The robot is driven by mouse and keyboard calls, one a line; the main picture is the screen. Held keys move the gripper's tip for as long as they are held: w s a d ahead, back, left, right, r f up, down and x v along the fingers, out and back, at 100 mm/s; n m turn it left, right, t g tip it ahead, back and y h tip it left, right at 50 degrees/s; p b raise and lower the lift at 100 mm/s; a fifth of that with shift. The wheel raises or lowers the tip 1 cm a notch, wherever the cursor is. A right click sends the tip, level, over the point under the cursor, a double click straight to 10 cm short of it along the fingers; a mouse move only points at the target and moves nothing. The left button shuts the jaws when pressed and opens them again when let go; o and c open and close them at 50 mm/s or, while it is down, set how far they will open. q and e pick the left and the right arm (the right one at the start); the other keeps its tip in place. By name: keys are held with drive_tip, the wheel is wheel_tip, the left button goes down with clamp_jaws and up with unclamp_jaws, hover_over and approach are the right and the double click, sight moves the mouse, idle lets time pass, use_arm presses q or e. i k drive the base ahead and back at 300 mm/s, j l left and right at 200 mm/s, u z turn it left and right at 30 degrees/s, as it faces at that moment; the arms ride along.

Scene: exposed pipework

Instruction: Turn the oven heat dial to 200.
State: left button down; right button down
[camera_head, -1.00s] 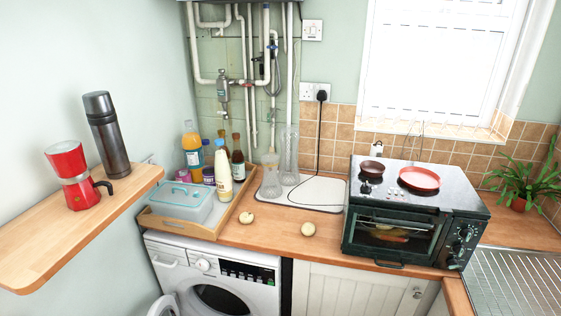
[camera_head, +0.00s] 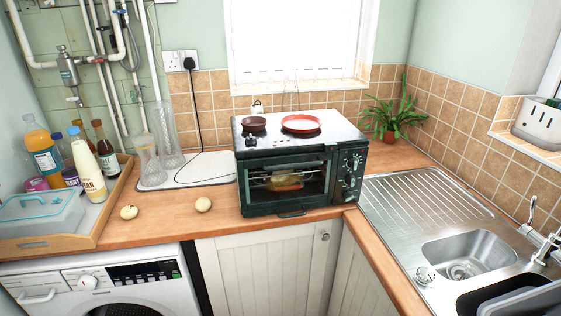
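The dark green oven (camera_head: 285,165) stands on the wooden counter in the corner, left of the sink. Its glass door is shut and food shows inside on a rack. A column of dials (camera_head: 351,172) runs down the right side of its front. The dials are too small to read, so I cannot tell which is the heat dial or where it is set. Neither of my grippers is in view.
A steel sink (camera_head: 470,252) with a drainer (camera_head: 425,203) is right of the oven. A potted plant (camera_head: 391,118) stands behind it. Two round pale items lie on the counter to the left, near a wooden tray (camera_head: 110,212) with bottles. A washing machine (camera_head: 100,285) is below.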

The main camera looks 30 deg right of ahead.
sight(349, 180)
drive_tip(key=z, duration=1.35)
